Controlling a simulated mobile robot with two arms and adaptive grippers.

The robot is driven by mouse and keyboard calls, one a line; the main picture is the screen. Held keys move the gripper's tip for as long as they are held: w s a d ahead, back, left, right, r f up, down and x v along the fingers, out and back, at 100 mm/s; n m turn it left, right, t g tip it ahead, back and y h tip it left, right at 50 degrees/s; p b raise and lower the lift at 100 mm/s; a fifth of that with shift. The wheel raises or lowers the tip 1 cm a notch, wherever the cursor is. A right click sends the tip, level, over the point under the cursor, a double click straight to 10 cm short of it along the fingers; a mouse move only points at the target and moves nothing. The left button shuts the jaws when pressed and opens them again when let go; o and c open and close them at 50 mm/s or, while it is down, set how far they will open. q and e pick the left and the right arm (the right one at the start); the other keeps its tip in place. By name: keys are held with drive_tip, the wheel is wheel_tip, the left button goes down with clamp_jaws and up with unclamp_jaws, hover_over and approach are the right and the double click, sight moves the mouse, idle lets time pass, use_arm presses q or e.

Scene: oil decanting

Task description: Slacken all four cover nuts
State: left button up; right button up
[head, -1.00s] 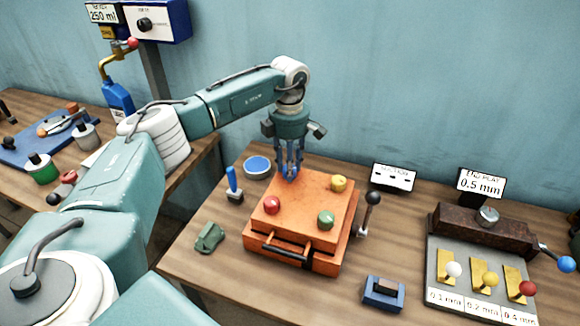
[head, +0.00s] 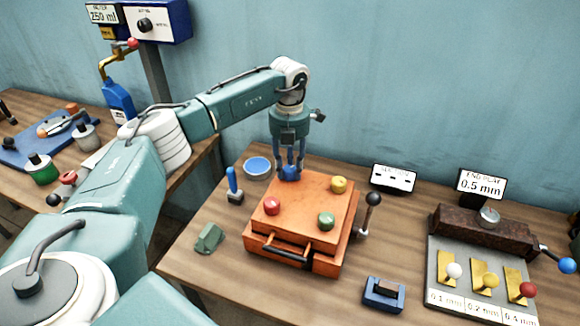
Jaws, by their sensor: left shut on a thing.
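An orange box with a flat cover (head: 300,208) sits on the wooden table. A red nut (head: 272,206), a green nut (head: 326,221) and a yellow nut (head: 339,184) stand on the cover at its left, front and right corners. A blue nut (head: 291,173) is at the back corner, partly covered by my fingers. My left gripper (head: 290,168) points down from above and is shut on the blue nut. My right gripper does not show.
A black-knobbed lever (head: 368,213) stands right of the box. A blue dish (head: 257,167), a blue-handled tool (head: 233,184) and a green cloth-like piece (head: 209,237) lie left. A blue block (head: 384,295) lies in front right. A gauge fixture (head: 482,229) stands far right.

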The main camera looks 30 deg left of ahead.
sight(289, 169)
use_arm(q)
drive_tip(key=n, duration=0.4)
drive_tip(key=shift+s+f+n, duration=0.1)
drive_tip(key=shift+n, duration=0.3)
idle(0.4)
drive_tip(key=o, duration=1.1)
drive_tip(key=shift+d, duration=0.1)
drive_tip(key=shift+o, duration=0.2)
drive_tip(key=shift+s, duration=0.1)
drive_tip(key=shift+r, duration=0.2)
wheel_tip(289, 169, up, 12)
